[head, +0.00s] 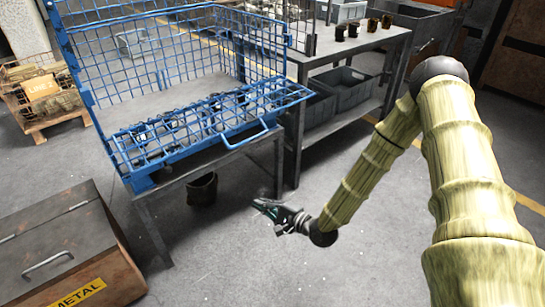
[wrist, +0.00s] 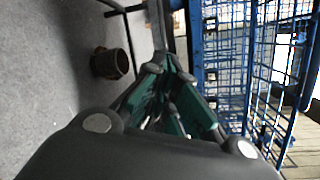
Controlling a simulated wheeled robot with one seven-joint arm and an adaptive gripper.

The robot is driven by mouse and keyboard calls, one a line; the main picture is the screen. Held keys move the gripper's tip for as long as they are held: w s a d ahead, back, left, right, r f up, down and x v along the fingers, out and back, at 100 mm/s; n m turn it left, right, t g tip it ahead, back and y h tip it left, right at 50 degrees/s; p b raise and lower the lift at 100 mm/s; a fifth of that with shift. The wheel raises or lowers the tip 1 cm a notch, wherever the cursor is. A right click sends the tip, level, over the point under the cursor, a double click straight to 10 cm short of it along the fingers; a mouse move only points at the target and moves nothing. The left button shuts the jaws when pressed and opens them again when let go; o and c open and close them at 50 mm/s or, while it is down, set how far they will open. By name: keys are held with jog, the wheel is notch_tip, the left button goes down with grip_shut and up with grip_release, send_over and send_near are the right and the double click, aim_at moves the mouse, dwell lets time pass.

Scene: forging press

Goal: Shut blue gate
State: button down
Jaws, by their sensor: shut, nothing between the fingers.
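A blue wire-mesh cage (head: 165,60) stands on a grey metal table in the head view. Its blue gate (head: 215,115) is the low front panel, folded outward and lying nearly flat, with a loop handle (head: 252,138) on its near edge. Dark parts show through or on its mesh; I cannot tell which. My gripper (head: 262,206) is shut and empty, below and in front of the gate, apart from it. In the wrist view my gripper (wrist: 172,66) points ahead, with blue mesh (wrist: 270,75) to its right.
A dark pot (head: 202,189) stands under the table and also shows in the wrist view (wrist: 112,63). A metal box (head: 65,245) stands at lower left. A grey shelf table (head: 345,45) with bins stands right of the cage. Floor before my gripper is clear.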

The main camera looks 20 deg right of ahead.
jog(key=w+d+r+m+t+y+b, duration=0.25)
jog(key=d+r+y+b, duration=0.2)
jog(key=d, duration=0.25)
jog(key=w+d+r+m+t+y+b, duration=0.2)
jog(key=d+r+m+t+y+b, duration=0.1)
jog(key=d+b, duration=0.35)
jog(key=s+r+b+x, duration=0.1)
jog(key=r+b+x, duration=0.1)
jog(key=x, duration=1)
jog(key=shift+s+r+b, duration=0.15)
jog(key=shift+s+b, duration=0.1)
jog(key=shift+b, duration=0.2)
jog(key=shift+r+h, duration=0.2)
jog(key=shift+h, duration=0.05)
jog(key=shift+s+r+g+h+p, duration=0.15)
jog(key=shift+r+g+h+p, duration=0.25)
jog(key=shift+p, duration=0.75)
